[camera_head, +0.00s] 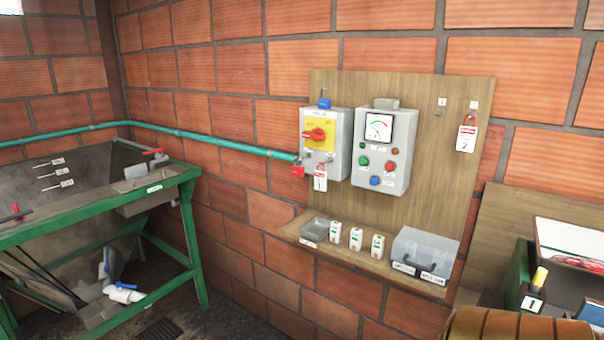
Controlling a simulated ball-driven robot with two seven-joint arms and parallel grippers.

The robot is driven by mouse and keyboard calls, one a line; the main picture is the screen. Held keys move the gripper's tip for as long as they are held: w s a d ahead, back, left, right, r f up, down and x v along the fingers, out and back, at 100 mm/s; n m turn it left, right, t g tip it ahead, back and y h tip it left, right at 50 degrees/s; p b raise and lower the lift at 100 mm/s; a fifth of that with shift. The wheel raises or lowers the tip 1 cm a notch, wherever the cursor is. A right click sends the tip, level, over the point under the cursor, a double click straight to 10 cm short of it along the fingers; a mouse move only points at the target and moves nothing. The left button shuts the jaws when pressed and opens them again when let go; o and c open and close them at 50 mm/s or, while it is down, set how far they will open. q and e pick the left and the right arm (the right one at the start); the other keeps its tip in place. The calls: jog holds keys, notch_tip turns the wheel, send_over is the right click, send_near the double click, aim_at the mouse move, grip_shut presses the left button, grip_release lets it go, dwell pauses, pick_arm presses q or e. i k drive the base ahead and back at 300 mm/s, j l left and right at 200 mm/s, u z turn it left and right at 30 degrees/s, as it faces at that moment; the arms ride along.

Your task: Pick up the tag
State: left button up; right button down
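A white tag with a red top (320,178) hangs under the grey switch box with the yellow plate and red knob (318,136). A second white tag with a red band (466,138) hangs from a hook at the right of the wooden board, with a red loop above it. Three small white pieces with green marks stand on the wooden shelf: left (336,231), middle (356,238) and right (377,246). I cannot tell whether these are tags. Neither of my grippers is in view.
A grey meter box (381,153) is on the board (432,185). The shelf (345,255) also holds a small grey tray (316,229) and a grey lidded box (425,253). A green-framed metal hopper (95,206) stands left. A brown rounded object (510,326) fills the lower right.

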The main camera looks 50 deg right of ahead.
aim_at(320, 176)
jog(key=i+z, duration=0.65)
jog(key=i+j+z, duration=0.15)
jog(key=i+z, duration=0.2)
jog(key=i, duration=0.05)
